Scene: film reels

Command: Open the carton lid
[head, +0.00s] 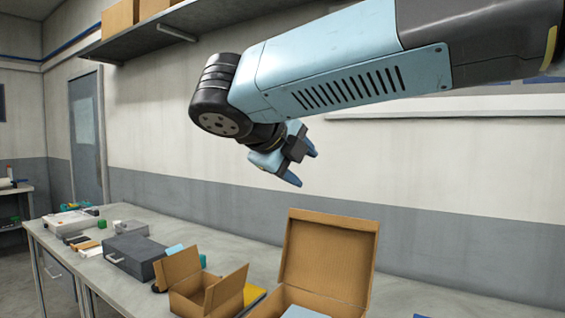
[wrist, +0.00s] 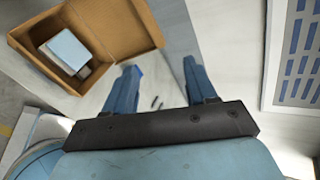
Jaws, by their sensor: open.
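The brown carton (head: 285,296) stands on the bench at the bottom of the head view, its near part cut off by the frame edge. Its lid (head: 328,258) stands up, swung open at the back. In the wrist view the open carton (wrist: 25,38) is at the upper left, with the lid (wrist: 125,22) on its right side. A light blue block (head: 304,313) lies inside the carton; it also shows in the wrist view (wrist: 67,50). My gripper (head: 303,167) is open and empty, above the bench and apart from the lid.
A smaller carton with raised flaps (head: 188,296) stands left of the large one. A dark grey case (head: 134,256) and several small items lie farther left on the bench (head: 210,236). A wall shelf (head: 215,20) holding boxes is above.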

